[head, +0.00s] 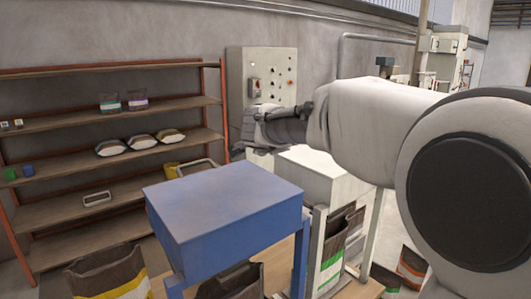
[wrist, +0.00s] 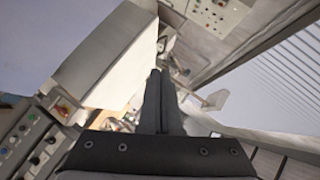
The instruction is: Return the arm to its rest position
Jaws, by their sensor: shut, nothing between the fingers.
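My arm reaches in from the right side of the head view. My gripper (head: 245,128) is at its end, in front of the grey control panel (head: 284,72) and above the blue box-shaped machine top (head: 225,205). In the wrist view the two dark fingers of my gripper (wrist: 160,75) lie together, shut and empty. The wrist view is tilted and shows a panel with buttons (wrist: 30,140) at the lower left.
A shelf rack (head: 110,130) with bags and small items stands at the left. A white machine housing (head: 320,172) is beside the blue top. Dark bags (head: 115,278) stand low in front. The space above the blue top is clear.

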